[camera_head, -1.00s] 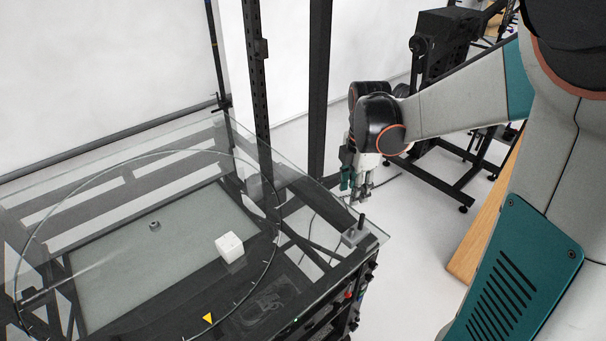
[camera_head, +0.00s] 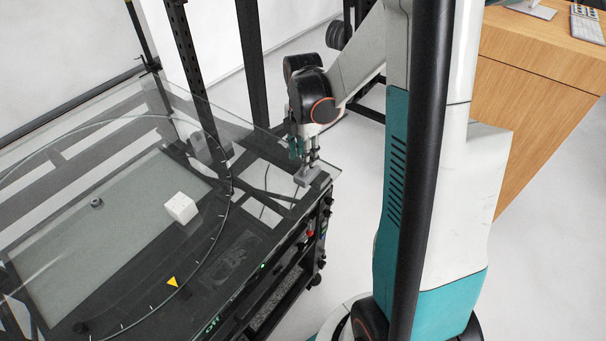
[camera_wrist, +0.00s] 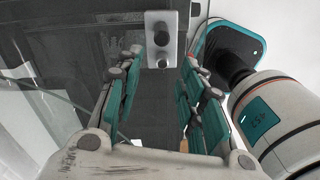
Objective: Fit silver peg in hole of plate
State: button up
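A small grey plate (camera_head: 306,178) lies near the right corner of the glass tabletop. In the wrist view the plate (camera_wrist: 150,52) shows at top centre, with a dark upright peg (camera_wrist: 161,32) at its far part and a dark round spot, seemingly the hole, nearer. The peg looks dark rather than silver. My gripper (camera_head: 308,163) points down above or close to the plate. In the wrist view its two fingers stand apart on either side of the plate, with nothing held between them. I cannot tell its exact height above the plate.
A white cube (camera_head: 180,208) and a small grey ring-like piece (camera_head: 96,202) lie on the round glass turntable left of the plate. A black upright post (camera_head: 252,65) stands behind the table. A wooden desk (camera_head: 545,75) is at the right.

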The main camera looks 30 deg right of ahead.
aim_at(303, 174)
notch_tip(303, 174, down, 4)
jog(key=shift+s+f+b, duration=0.15)
jog(key=shift+b, duration=0.7)
grip_shut()
